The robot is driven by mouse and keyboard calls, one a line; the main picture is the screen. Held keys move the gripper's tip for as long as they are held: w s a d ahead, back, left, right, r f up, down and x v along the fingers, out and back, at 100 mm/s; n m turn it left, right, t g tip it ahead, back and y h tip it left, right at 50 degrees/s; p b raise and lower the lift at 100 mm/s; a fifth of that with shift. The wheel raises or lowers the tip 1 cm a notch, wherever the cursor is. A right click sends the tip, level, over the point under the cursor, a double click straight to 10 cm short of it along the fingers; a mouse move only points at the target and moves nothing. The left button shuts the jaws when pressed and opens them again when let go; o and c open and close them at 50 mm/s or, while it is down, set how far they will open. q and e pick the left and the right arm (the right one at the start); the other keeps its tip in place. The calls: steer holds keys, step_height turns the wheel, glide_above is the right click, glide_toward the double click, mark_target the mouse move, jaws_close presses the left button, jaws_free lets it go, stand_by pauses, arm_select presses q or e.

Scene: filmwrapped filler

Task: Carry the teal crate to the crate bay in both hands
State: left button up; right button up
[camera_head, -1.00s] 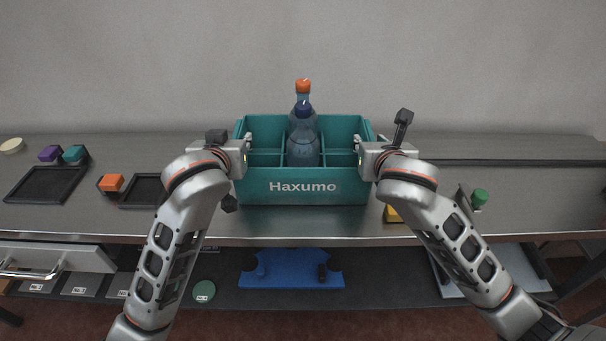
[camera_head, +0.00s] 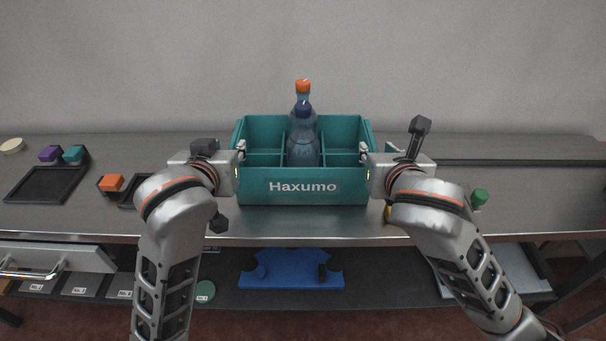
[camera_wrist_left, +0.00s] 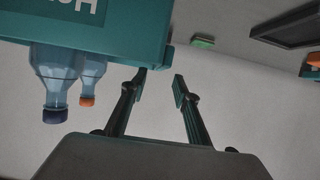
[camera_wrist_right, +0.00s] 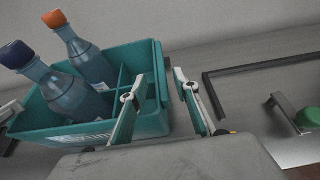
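The teal crate (camera_head: 349,187), labelled "Haxumo", stands upright on the steel counter. It is divided inside and holds two blue bottles, one orange-capped (camera_head: 303,87) and one dark-blue-capped (camera_head: 304,108). My left gripper (camera_head: 240,150) is at the crate's left end wall, fingers apart; in the left wrist view (camera_wrist_left: 160,82) they are near the wall's rim. My right gripper (camera_head: 364,152) is at the right end wall; in the right wrist view its open fingers (camera_wrist_right: 160,80) lie either side of that wall.
Black trays (camera_head: 47,185) and small coloured blocks (camera_head: 112,182) are on the counter's left. A green-topped item (camera_head: 479,196) is at the right, near a dark bar or frame edge (camera_head: 520,162). A blue board (camera_head: 291,282) is on the lower shelf. The wall stands behind.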

steer(key=v, duration=0.5)
arm_select(q)
steer(key=shift+r, duration=0.1)
stand_by(0.3)
